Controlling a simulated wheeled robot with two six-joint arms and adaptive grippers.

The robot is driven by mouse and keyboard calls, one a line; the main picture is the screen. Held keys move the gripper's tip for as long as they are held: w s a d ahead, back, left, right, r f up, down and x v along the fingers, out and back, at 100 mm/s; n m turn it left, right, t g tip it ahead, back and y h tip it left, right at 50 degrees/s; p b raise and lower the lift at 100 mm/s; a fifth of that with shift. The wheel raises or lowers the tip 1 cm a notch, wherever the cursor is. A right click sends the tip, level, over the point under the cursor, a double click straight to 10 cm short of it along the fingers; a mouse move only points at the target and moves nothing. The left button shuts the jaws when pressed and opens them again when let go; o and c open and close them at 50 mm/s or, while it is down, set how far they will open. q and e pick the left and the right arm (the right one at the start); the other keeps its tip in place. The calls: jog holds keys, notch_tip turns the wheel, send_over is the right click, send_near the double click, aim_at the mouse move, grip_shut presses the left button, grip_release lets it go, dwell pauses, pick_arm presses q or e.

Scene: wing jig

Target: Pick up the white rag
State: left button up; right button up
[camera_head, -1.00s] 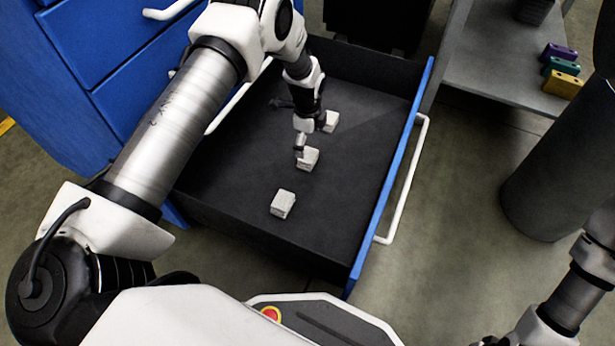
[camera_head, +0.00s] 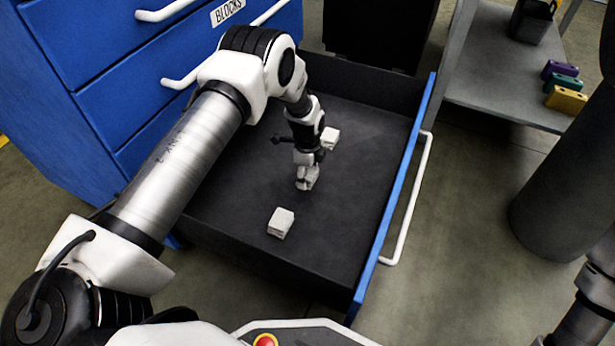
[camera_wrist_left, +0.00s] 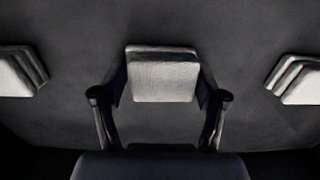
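Three small folded white rags lie in the open dark drawer (camera_head: 345,235). One rag (camera_head: 281,223) is near the front, one rag (camera_head: 330,138) is farther back, and the middle rag (camera_head: 308,178) is at my left gripper (camera_head: 306,180). My left gripper reaches straight down and partly hides the middle rag. In the left wrist view this rag (camera_wrist_left: 165,78) sits between the two fingers of my left gripper (camera_wrist_left: 164,82), one at each side. I see no clear gap, but cannot tell whether they press on it. My right gripper is out of view.
The blue cabinet (camera_head: 125,95) with white handles stands at the left. The drawer's blue front (camera_head: 395,200) and white handle (camera_head: 412,205) are at the right. A grey shelf (camera_head: 490,70) beyond holds purple, green and yellow blocks (camera_head: 563,85). A dark cylinder (camera_head: 560,180) stands at the right.

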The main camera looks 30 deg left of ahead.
aim_at(308, 173)
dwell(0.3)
pick_arm(q)
notch_tip(308, 173, up, 4)
jog(key=p, duration=0.3)
jog(key=shift+f, duration=0.1)
jog(key=s+d+p, duration=0.2)
jog(key=d, duration=0.2)
jog(key=s+d+r+p, duration=0.1)
jog(key=s+d+p, duration=0.1)
jog(key=d, duration=0.3)
jog(key=s+d+p, duration=0.2)
jog(key=s+d, duration=0.1)
jog(key=d, duration=0.1)
jog(key=shift+d+r+p, duration=0.2)
jog(key=shift+d+p, duration=0.15)
jog(key=shift+s+d+f, duration=0.15)
jog(key=shift+d, duration=0.15)
